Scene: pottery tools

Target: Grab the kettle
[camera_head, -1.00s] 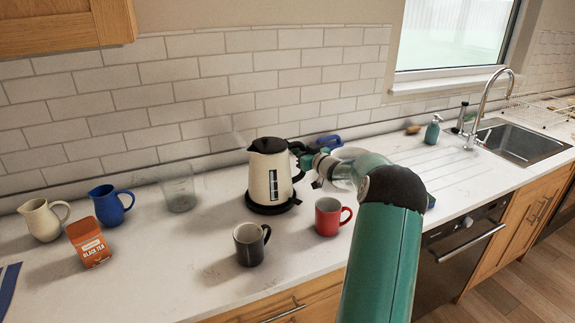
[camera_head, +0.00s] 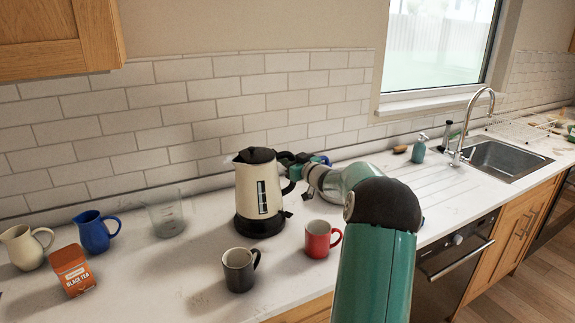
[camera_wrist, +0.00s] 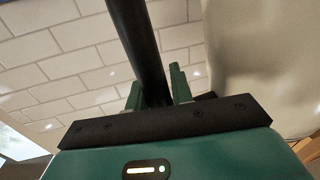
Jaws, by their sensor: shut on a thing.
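The cream kettle (camera_head: 258,188) with a black lid, black handle and dark base stands upright on the white worktop, near the tiled wall. My gripper (camera_head: 290,165) reaches in from the right at the kettle's handle side. In the wrist view my gripper (camera_wrist: 158,92) has its two green fingers on either side of the black handle (camera_wrist: 140,45), shut on it. The cream kettle body (camera_wrist: 265,50) fills the right of that view. In the head view the handle is partly hidden by my gripper.
A red mug (camera_head: 318,240) and a dark mug (camera_head: 239,268) stand in front of the kettle. A glass beaker (camera_head: 166,217), blue jug (camera_head: 94,232), cream jug (camera_head: 24,246) and black tea box (camera_head: 73,270) are to the left. The sink (camera_head: 500,158) is at the right.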

